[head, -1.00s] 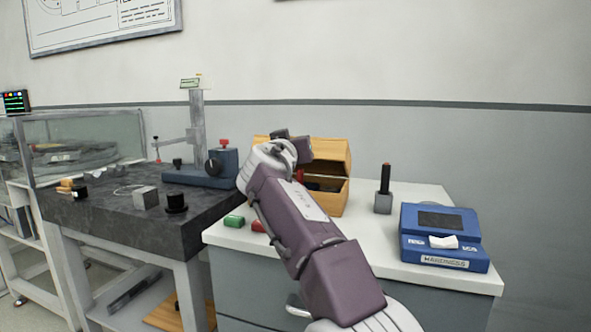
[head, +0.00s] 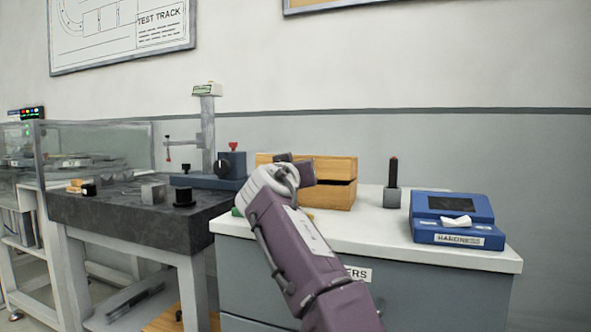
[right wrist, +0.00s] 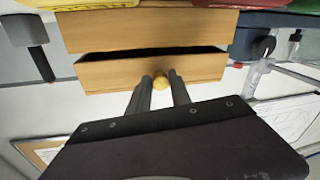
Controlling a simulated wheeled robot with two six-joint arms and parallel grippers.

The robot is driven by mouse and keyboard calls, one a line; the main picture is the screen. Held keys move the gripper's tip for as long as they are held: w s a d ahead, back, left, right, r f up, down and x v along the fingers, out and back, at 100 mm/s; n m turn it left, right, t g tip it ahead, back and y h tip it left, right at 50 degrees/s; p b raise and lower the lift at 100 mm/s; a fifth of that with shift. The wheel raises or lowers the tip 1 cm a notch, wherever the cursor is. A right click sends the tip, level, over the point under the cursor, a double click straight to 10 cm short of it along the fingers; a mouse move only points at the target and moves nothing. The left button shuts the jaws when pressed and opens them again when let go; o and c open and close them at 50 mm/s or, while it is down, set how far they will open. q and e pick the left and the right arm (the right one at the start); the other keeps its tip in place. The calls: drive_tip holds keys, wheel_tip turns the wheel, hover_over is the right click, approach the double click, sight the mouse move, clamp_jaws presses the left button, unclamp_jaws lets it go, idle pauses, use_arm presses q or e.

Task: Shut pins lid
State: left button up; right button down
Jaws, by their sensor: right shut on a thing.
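The wooden pins box (head: 338,195) stands on the white cabinet top. Its lid (head: 338,166) is low over the box, with a narrow dark gap between them. The right wrist view is upside down: the box (right wrist: 150,28) is above, the lid (right wrist: 205,68) below it, and the gap shows as a dark strip. My right gripper (right wrist: 160,77) is shut on the small yellowish knob (right wrist: 160,84) at the lid's front. In the head view my right arm hides the box's left front. My left gripper is in neither view.
A blue hardness tester (head: 455,225) and a grey block with a dark upright pin (head: 392,195) stand right of the box. A dark stone table (head: 135,212) with a blue-based gauge stand (head: 205,182) is at left. White top between box and tester is partly clear.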

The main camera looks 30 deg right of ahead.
drive_tip(key=shift+w+f, duration=0.1)
drive_tip(key=shift+f, duration=0.15)
drive_tip(key=c, duration=1.4)
unclamp_jaws()
drive_tip(key=shift+o, duration=1)
drive_tip(key=shift+w+d+f, duration=0.1)
drive_tip(key=b+v, duration=0.1)
drive_tip(key=v, duration=0.8)
